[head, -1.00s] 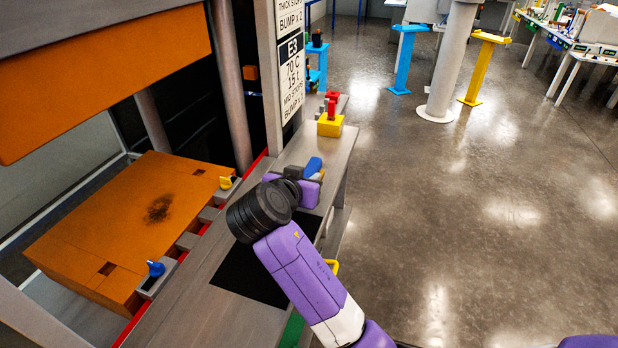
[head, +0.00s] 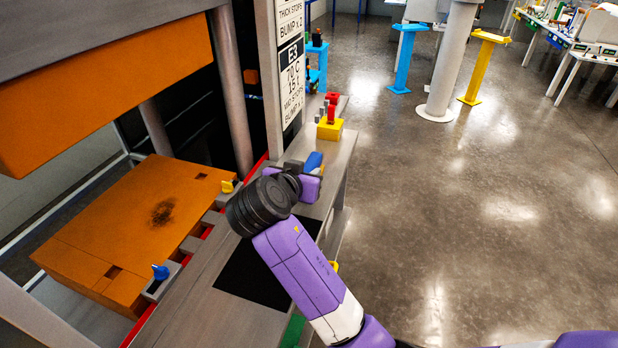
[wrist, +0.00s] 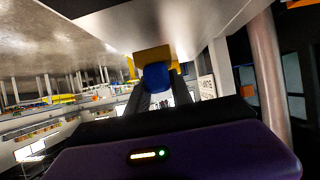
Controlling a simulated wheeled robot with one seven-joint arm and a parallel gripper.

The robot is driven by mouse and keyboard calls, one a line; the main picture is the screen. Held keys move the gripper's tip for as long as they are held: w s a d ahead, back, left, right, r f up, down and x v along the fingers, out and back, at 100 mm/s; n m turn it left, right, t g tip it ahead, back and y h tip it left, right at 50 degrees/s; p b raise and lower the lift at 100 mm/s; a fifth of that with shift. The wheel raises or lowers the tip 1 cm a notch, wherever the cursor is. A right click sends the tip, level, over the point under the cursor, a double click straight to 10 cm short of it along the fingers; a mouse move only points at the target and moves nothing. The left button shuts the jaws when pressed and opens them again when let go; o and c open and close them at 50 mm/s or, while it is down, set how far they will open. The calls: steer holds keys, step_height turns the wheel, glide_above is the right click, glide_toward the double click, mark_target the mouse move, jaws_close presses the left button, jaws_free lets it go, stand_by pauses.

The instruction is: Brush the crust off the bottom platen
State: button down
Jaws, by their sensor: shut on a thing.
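The bottom platen (head: 125,235) is an orange block at the left in the head view. A dark, sooty crust patch (head: 163,212) lies on its top face, near the middle. My gripper (head: 309,172) is over the grey bench, to the right of the platen and apart from it. It is shut on a blue thing (head: 314,161), probably the brush. In the wrist view the blue thing (wrist: 156,75) sits between the two grey fingers. Its bristles cannot be made out, and my wrist hides part of it in the head view.
The orange upper platen (head: 100,95) hangs above, with an open gap between. Grey posts (head: 231,90) stand around the press. A blue knob (head: 160,271) and a yellow one (head: 227,186) line the platen's near edge. A yellow box with red levers (head: 329,130) stands beyond my gripper.

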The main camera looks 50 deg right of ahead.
steer(key=shift+r+p, duration=1.7)
steer(key=shift+r, duration=0.85)
